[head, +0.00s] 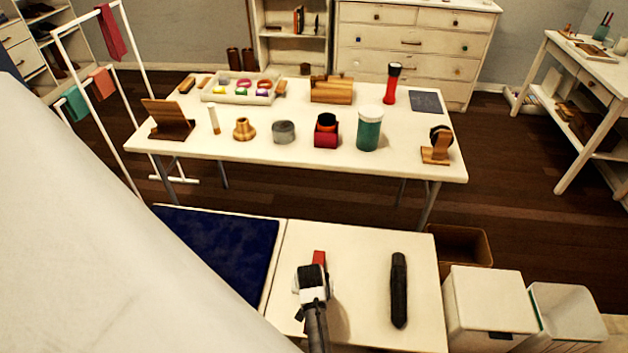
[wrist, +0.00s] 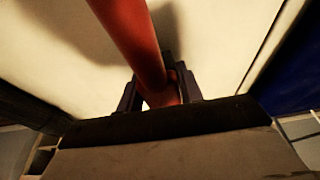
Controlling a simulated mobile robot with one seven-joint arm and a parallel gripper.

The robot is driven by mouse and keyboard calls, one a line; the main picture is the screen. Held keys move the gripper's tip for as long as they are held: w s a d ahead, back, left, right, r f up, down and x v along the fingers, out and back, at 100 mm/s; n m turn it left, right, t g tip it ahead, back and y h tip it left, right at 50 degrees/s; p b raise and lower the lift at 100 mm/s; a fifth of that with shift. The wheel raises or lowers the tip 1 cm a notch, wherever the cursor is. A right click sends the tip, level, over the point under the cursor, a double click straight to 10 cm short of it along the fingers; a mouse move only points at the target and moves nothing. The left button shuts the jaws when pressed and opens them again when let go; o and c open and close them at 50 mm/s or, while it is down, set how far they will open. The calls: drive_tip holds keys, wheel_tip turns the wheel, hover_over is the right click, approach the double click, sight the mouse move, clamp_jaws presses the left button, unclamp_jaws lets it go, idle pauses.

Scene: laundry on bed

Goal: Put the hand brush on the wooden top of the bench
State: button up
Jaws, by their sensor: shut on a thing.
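My gripper (head: 314,272) is over the bare pale top of the bench (head: 362,252), right of its dark blue cushion (head: 225,245). In the wrist view my gripper (wrist: 160,92) is shut on a red, bar-like thing (wrist: 128,35), which I take to be the hand brush. Its red end (head: 318,257) shows just beyond the gripper in the head view. The rest of it is hidden by the gripper, and no bristles show. The pale surface is close beneath it; I cannot tell whether it touches.
A long black object (head: 399,290) lies on the bench top to the right. Two white bins (head: 490,300) (head: 566,318) and a brown box (head: 462,245) stand right of the bench. A white table (head: 290,158) with several small items stands behind. Bare bench top lies between gripper and black object.

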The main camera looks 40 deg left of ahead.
drive_tip(key=shift+f, duration=0.4)
drive_tip(key=shift+f, duration=0.1)
drive_tip(key=o, duration=1)
drive_tip(key=shift+c, duration=0.2)
